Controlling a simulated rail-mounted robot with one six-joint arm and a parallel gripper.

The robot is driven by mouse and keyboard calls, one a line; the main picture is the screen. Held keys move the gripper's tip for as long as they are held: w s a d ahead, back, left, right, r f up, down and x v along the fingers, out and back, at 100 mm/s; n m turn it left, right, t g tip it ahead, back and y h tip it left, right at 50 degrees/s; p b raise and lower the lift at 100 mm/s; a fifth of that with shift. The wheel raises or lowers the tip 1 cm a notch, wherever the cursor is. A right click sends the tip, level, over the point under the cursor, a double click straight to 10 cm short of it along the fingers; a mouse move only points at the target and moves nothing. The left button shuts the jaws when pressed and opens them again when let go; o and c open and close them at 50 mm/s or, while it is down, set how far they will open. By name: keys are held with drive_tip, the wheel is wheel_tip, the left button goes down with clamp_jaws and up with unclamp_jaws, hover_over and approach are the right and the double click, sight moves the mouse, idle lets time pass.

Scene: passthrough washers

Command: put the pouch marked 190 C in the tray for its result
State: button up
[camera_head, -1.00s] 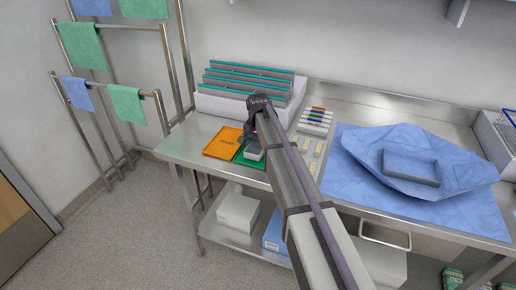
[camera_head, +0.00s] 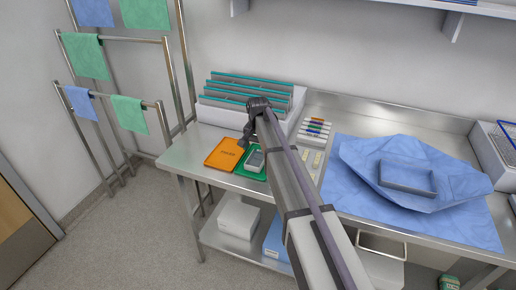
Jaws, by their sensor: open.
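An orange tray (camera_head: 224,154) with dark unreadable lettering lies near the left front of the steel table. A green tray (camera_head: 238,171) lies just right of it. A small grey-and-white pouch-like item (camera_head: 255,159) lies in the green tray; its marking is too small to read, so I cannot tell if it is the 190 C pouch. My gripper (camera_head: 245,141) is open, pointing down just behind and left of that item, near the border of the two trays. It appears empty and apart from the item. My forearm hides part of the table to the right.
Several small pale pieces (camera_head: 317,158) lie on a grey board right of my arm. A grey file holder (camera_head: 240,97) stands at the back. A blue wrap (camera_head: 465,217) with a metal box (camera_head: 407,178) covers the right side.

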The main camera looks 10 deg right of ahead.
sight(258, 155)
wheel_tip(258, 155, up, 8)
drive_tip(key=p, duration=0.6)
drive_tip(key=s+n, duration=0.6)
drive_tip(key=s, duration=2.5)
drive_tip(key=shift+s+n, duration=0.3)
drive_tip(key=shift+s, duration=0.1)
drive_tip(key=shift+f, duration=0.1)
